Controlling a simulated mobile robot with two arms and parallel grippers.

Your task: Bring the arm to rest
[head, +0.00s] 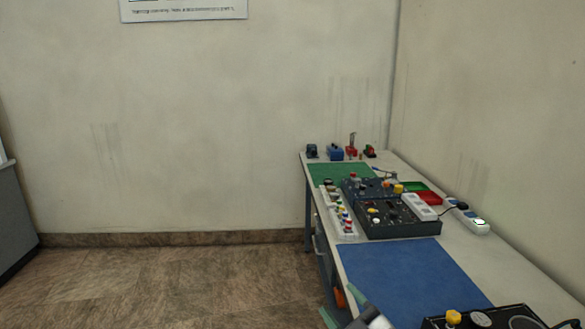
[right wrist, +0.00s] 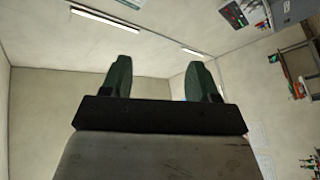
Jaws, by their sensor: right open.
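My right gripper (right wrist: 158,77) shows in the right wrist view with its two dark green fingers spread apart and nothing between them. In the head view, part of my right gripper (head: 342,305) shows at the bottom edge, by the front side of the workbench (head: 412,222). Most of the right arm is cut off by the frame. My left gripper is in neither view.
The workbench along the right wall bears a blue mat (head: 405,272), a green mat (head: 338,172), dark trainer boxes (head: 398,219) and a power strip (head: 468,217). Another black box (head: 485,318) stands at the near end. The floor (head: 170,285) left of the bench is clear.

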